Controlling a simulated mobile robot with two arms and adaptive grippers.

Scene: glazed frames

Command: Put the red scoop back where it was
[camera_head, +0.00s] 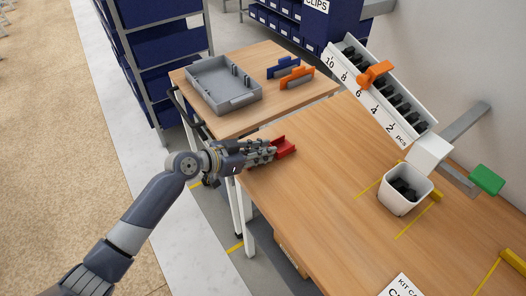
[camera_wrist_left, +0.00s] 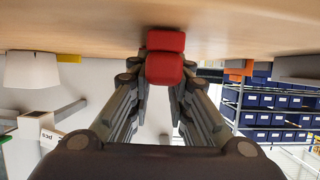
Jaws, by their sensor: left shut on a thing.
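The red scoop (camera_head: 284,147) is at the left corner of the wooden workbench, at or just above its top. My left gripper (camera_head: 262,153) is shut on the scoop, with its fingers around the near end. In the left wrist view the red scoop (camera_wrist_left: 164,62) sits between the two fingers of my left gripper (camera_wrist_left: 160,85), close to the wooden surface. I cannot tell whether the scoop touches the bench. My right gripper is not in view.
A smaller table (camera_head: 283,104) beside the bench holds a grey tray (camera_head: 222,86), a blue holder (camera_head: 283,66) and an orange holder (camera_head: 297,77). A numbered white rack (camera_head: 411,131) with dark parts and a white bin (camera_head: 405,190) stand at the right. The bench middle (camera_head: 320,190) is clear.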

